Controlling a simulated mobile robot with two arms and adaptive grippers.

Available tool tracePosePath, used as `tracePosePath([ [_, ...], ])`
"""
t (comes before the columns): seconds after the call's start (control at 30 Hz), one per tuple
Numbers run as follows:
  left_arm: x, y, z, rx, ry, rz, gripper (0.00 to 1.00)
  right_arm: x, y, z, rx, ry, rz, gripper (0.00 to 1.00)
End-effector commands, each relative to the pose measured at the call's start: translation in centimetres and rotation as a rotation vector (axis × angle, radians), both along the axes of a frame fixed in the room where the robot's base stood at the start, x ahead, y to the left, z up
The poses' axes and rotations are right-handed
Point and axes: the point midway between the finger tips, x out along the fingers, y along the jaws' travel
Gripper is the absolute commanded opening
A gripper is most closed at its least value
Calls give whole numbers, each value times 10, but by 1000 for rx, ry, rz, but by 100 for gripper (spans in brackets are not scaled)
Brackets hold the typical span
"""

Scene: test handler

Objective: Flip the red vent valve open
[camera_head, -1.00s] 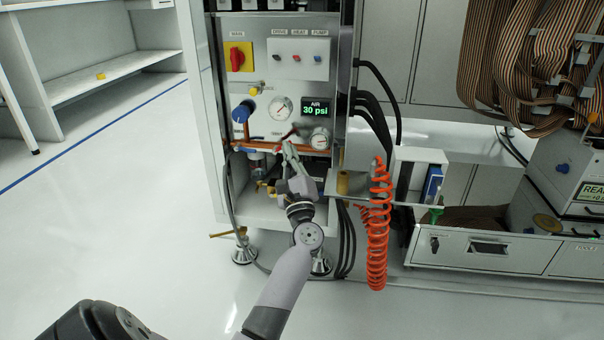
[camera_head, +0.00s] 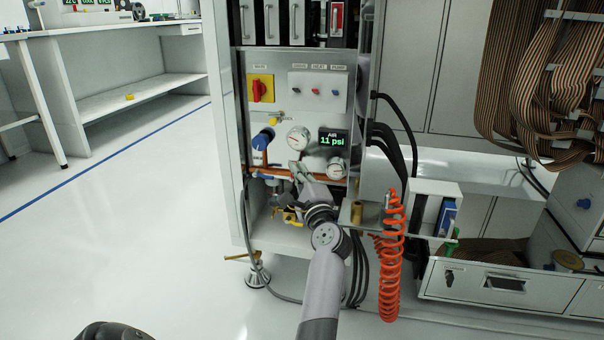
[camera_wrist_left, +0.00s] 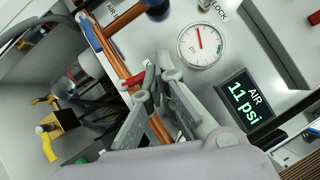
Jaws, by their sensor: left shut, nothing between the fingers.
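The red vent valve handle (camera_wrist_left: 138,78) shows in the left wrist view on the copper pipe (camera_wrist_left: 120,60), partly hidden by my left gripper. In the head view my gripper hides it. My left gripper (camera_head: 297,168) is shut and empty in front of the pipe, below the gauges. In the left wrist view its fingertips (camera_wrist_left: 157,88) are right beside the red handle; I cannot tell whether they touch. The AIR display (camera_head: 333,139) reads 11 psi. My right gripper is not in view.
A round gauge (camera_head: 298,138) and a smaller gauge (camera_head: 335,167) sit near the pipe. A blue knob (camera_head: 262,139) is at the left. A yellow-handled valve (camera_head: 292,217) is below. An orange coiled hose (camera_head: 390,260) hangs right of my arm. The floor at left is clear.

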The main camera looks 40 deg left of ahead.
Motion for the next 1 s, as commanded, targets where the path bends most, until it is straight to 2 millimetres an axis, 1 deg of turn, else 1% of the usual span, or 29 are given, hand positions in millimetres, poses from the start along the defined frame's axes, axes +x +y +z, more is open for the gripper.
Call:
tracePosePath([
  [0.3, 0, 0, 57, 1, -9, 0, 0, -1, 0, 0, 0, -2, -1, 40],
  [0.5, 0, 0, 85, 0, -6, 0, 0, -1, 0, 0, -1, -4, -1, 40],
  [0.67, 0, 0, 95, 1, -3, 0, 0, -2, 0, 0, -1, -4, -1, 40],
  [1.0, 0, 0, 95, 1, -2, 0, 0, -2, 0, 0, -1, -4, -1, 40],
])
